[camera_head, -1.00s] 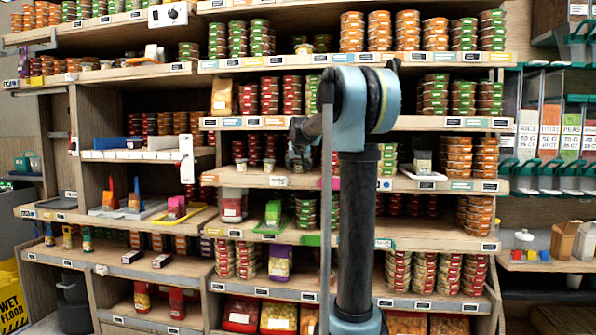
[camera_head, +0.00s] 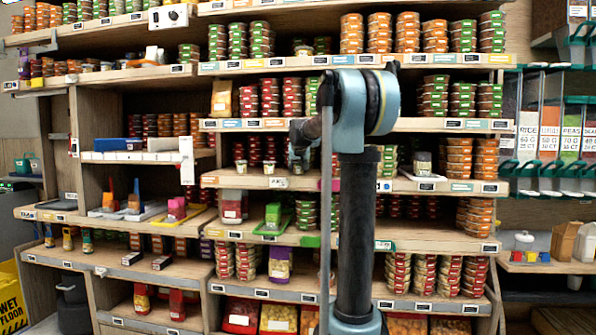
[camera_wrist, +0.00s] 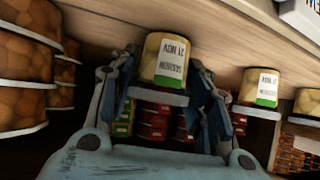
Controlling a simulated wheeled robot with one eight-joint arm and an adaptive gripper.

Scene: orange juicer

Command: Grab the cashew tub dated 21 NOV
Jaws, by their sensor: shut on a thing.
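In the wrist view, a pale cashew tub (camera_wrist: 164,60) sits between the two fingers of my gripper (camera_wrist: 163,88), which is shut on it. The view is upside down. The tub's label appears inverted, with a green band and a date that seems to read 21 NOV. A second similar tub (camera_wrist: 260,87) stands to the right, apart from the gripper; its date is too small to read surely. In the head view my gripper (camera_head: 300,153) is at the middle shelf, partly hidden by my arm, and the held tub cannot be made out.
Large brown-filled tubs (camera_wrist: 25,75) are stacked close to the left of the gripper in the wrist view. Another pale tub (camera_wrist: 308,102) is at the right edge. The wooden shelf board (camera_wrist: 120,20) runs close by the held tub. The shelves are crowded with stacked tubs.

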